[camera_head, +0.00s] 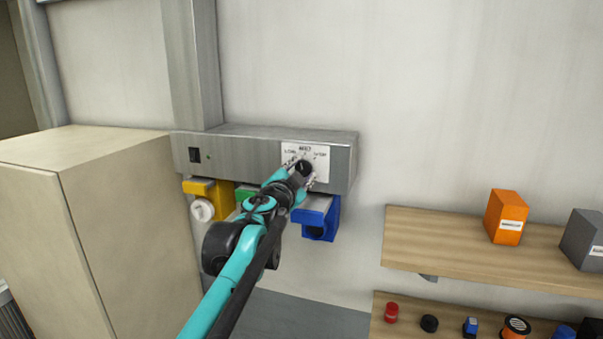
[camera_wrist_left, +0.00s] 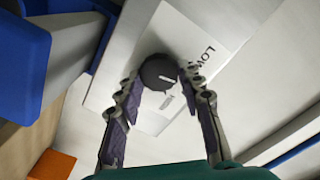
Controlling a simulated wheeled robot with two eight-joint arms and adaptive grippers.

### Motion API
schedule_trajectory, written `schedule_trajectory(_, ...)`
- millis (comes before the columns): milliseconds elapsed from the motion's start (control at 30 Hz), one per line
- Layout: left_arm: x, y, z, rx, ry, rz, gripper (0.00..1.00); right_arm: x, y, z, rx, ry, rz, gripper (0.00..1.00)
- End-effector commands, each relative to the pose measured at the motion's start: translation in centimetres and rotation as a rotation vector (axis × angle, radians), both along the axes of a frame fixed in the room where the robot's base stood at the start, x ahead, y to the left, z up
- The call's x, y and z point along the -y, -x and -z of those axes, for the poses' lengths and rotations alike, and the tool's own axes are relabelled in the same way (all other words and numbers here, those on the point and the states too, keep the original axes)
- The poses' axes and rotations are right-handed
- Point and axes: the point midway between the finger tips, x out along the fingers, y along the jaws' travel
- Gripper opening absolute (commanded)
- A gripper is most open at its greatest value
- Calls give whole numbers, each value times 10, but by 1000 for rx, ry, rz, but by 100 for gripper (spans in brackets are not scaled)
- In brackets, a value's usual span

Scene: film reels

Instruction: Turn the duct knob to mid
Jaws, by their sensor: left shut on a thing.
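The duct knob (camera_head: 305,166) is a dark round knob on a white label plate (camera_head: 291,149) at the right end of a grey wall duct. The plate carries LOW at the left, a mark at the top that looks like MID, and a word at the right too small to read. My left gripper (camera_head: 303,173) is shut on the knob, its fingers on either side. In the left wrist view the knob (camera_wrist_left: 158,73) sits between the fingertips (camera_wrist_left: 158,80). A white pointer line shows on its face; its exact setting is hard to tell. My right gripper is out of view.
The grey duct (camera_head: 250,150) has a dark switch (camera_head: 195,155) at its left. Yellow (camera_head: 199,187) and blue (camera_head: 318,215) fixtures hang below it, close to my arm. A beige cabinet (camera_head: 95,230) stands left. Wooden shelves (camera_head: 430,240) with small items are at right.

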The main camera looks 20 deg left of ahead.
Motion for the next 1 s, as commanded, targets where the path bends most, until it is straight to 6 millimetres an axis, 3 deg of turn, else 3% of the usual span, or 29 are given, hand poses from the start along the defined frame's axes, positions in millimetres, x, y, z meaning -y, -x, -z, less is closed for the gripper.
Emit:
schedule_trajectory(367,1,0,1,6,-171,0,8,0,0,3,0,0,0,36)
schedule_trajectory(900,1,0,1,7,-200,0,8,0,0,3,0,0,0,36)
schedule_trajectory(933,1,0,1,7,-200,0,39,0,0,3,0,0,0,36)
schedule_trajectory(1000,1,0,1,7,-199,0,58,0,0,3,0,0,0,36)
